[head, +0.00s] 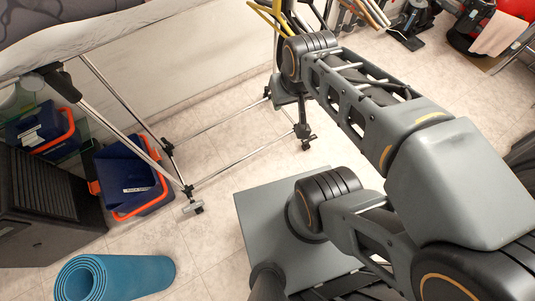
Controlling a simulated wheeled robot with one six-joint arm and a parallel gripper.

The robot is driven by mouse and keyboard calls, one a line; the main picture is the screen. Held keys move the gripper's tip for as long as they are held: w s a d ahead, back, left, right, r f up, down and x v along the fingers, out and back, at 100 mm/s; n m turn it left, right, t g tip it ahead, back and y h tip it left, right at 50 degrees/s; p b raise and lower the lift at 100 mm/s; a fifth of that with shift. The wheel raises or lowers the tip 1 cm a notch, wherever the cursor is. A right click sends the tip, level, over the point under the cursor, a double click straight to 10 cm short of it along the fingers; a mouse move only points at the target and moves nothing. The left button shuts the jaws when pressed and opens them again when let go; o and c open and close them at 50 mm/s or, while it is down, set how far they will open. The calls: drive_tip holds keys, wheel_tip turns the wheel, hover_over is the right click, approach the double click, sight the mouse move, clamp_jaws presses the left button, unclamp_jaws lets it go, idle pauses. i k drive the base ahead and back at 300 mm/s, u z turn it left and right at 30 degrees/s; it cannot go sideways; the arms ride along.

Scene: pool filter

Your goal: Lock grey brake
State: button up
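A wheeled chrome frame stands on the tiled floor, with casters at its feet. The near-left caster (194,207) has a light grey part that looks like a brake lever; its locked or unlocked state is too small to tell. The near-right caster (306,141) and the far-right foot (268,93) are dark. My arm reaches over the frame's right end, and my gripper (289,94) is somewhere around there. Its fingers cannot be told apart from the dark parts of the frame, so neither their opening nor any contact is clear.
A blue bin with orange handles (135,183) stands left of the frame, beside a dark cabinet (40,195). A rolled blue mat (118,277) lies at the bottom left. Yellow tubing (265,15) hangs near my arm. Floor inside the frame is clear.

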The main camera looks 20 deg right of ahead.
sight(196, 205)
drive_tip(key=u, duration=2.25)
drive_tip(key=k, duration=0.6)
drive_tip(key=u, duration=0.9)
drive_tip(key=i, duration=0.75)
drive_tip(key=z, duration=0.5)
drive_tip(key=i, duration=0.75)
drive_tip(key=z, duration=0.7)
